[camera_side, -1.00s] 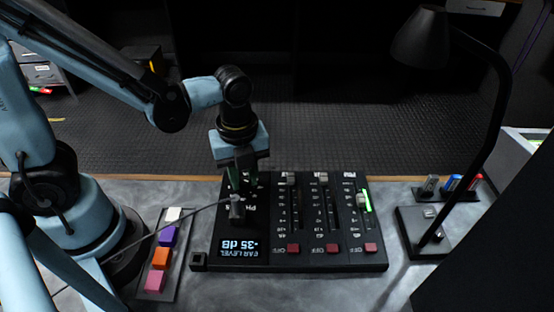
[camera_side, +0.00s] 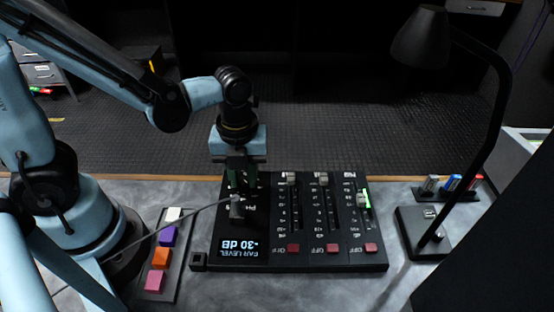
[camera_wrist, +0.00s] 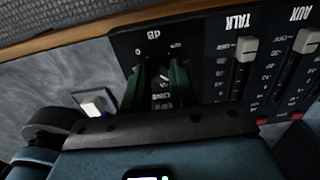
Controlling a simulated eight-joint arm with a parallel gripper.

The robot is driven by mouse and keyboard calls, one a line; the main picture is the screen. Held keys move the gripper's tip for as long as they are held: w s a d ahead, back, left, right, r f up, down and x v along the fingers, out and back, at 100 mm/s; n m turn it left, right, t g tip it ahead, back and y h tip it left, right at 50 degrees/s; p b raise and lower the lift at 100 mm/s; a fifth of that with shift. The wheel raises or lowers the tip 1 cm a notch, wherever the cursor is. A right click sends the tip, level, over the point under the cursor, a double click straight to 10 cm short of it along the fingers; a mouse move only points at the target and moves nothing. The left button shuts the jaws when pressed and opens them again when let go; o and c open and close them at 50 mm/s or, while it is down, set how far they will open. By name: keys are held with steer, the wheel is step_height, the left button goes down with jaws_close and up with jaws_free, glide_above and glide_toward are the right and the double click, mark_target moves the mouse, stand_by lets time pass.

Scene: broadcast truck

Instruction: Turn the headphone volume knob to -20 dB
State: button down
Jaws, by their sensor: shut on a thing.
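The headphone volume knob (camera_wrist: 161,86) sits on the left part of the black mixer panel (camera_side: 279,262), below the dB mark in the wrist view. My gripper (camera_wrist: 161,84) points down with its green fingers on either side of the knob, shut on it. In the side view my gripper (camera_side: 242,184) hides most of the knob. The panel's display (camera_side: 243,245), upside down in the side view, reads EAR LEVEL, -30 dB.
A grey plug (camera_side: 236,208) with a cable stands just in front of my gripper. Faders (camera_side: 323,180) and red buttons (camera_side: 332,248) are to the right. A strip of coloured buttons (camera_side: 161,257) lies left; a black lamp (camera_side: 430,230) stands right.

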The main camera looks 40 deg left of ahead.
mark_target(244, 180)
steer(key=c, duration=0.9)
jaws_free()
steer(key=shift+r, duration=0.1)
step_height(244, 180, up, 12)
